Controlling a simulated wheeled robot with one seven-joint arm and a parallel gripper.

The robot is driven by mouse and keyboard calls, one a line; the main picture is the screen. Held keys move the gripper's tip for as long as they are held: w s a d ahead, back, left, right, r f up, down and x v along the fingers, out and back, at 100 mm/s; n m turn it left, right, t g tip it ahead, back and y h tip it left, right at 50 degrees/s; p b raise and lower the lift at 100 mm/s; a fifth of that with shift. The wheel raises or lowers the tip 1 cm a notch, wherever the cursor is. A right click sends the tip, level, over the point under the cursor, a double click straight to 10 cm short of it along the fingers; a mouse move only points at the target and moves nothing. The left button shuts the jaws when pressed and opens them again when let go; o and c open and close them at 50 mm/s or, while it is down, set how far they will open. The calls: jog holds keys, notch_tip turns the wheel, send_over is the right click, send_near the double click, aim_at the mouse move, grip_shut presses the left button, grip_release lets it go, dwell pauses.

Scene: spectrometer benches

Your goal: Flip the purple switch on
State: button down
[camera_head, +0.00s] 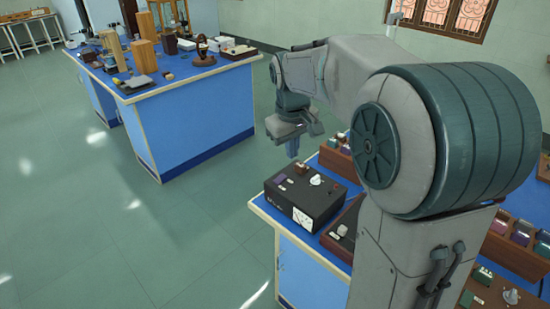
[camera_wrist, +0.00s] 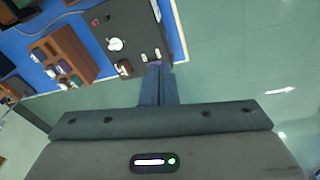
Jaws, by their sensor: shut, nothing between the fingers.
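A black box (camera_head: 318,207) with a white knob (camera_head: 315,180) and a meter face on its front stands at the bench's near-left corner. The box also shows in the wrist view (camera_wrist: 130,25). A small purple piece (camera_wrist: 154,63), apparently the purple switch, shows at the fingertips in the wrist view, partly hidden by them. Two small white pieces sit beside it. My gripper (camera_head: 292,153) is shut and empty, pointing down above the box's rear. In the wrist view its fingertips (camera_wrist: 158,67) overlap the purple piece. I cannot tell whether they touch it or how the switch is set.
A small brown piece (camera_wrist: 124,68) sits on the box near the purple one. Wooden racks (camera_wrist: 62,55) with coloured blocks stand farther along the bench. Another blue bench (camera_head: 190,110), crowded with instruments, stands at the back left. The green floor (camera_head: 120,220) between the benches is clear.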

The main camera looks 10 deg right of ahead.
aim_at(283, 176)
jog(key=w+f+n, duration=0.1)
jog(key=w+f, duration=0.2)
jog(key=w, duration=0.4)
jog(key=w+f+n, duration=0.1)
jog(key=w+f, duration=0.1)
jog(key=w, duration=0.4)
jog(key=shift+w+a+f+n+g, duration=0.35)
jog(key=shift+a+f+n+g, duration=0.05)
jog(key=shift+a, duration=0.05)
jog(key=f, duration=0.4)
jog(key=d+f+p, duration=0.1)
jog(key=f, duration=0.4)
jog(key=w+f, duration=0.1)
jog(key=f, duration=0.4)
jog(key=shift+d+p, duration=0.3)
jog(key=shift+p, duration=0.05)
jog(key=shift+w, duration=0.1)
